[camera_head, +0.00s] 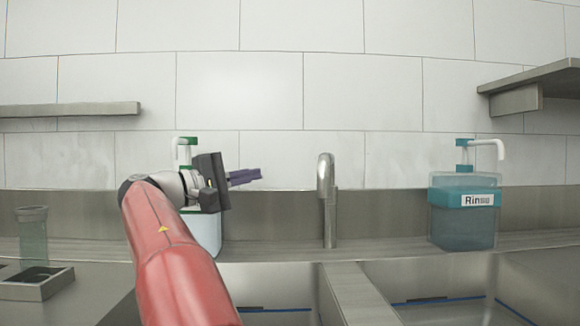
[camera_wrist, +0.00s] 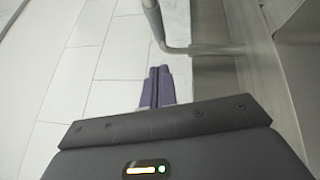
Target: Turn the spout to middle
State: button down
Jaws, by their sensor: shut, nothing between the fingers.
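The metal spout (camera_head: 326,190) is a curved faucet on the ledge behind the sinks. In the head view its arched top shows, with the outlet toward me over the divider between the two basins, leaning slightly left. My gripper (camera_head: 260,174) is shut and empty, its purple fingers pointing right, to the left of the spout's top and apart from it. In the wrist view the spout (camera_wrist: 155,25) runs from the top edge down to a bend, just beyond the fingertips (camera_wrist: 160,70).
A blue Rinsu dispenser (camera_head: 463,212) stands right of the spout. Another dispenser (camera_head: 205,232) with a green cap is partly hidden behind my arm. A glass (camera_head: 33,235) stands in a metal holder (camera_head: 35,287) at far left. A shelf (camera_head: 530,90) juts out upper right.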

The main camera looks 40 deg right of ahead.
aim_at(328, 165)
jog(key=s+p+x, duration=0.1)
jog(key=s+x, duration=0.2)
jog(key=x, duration=0.9)
jog(key=shift+r, duration=0.25)
jog(key=shift+d, duration=0.1)
jog(key=s+d+b, duration=0.1)
jog(key=s+n+t+b, duration=0.1)
jog(key=s, duration=0.1)
jog(key=s+d+t, duration=0.1)
jog(key=shift+s+d+b, duration=0.25)
jog(key=shift+d+b, duration=0.05)
jog(key=shift+b, duration=0.1)
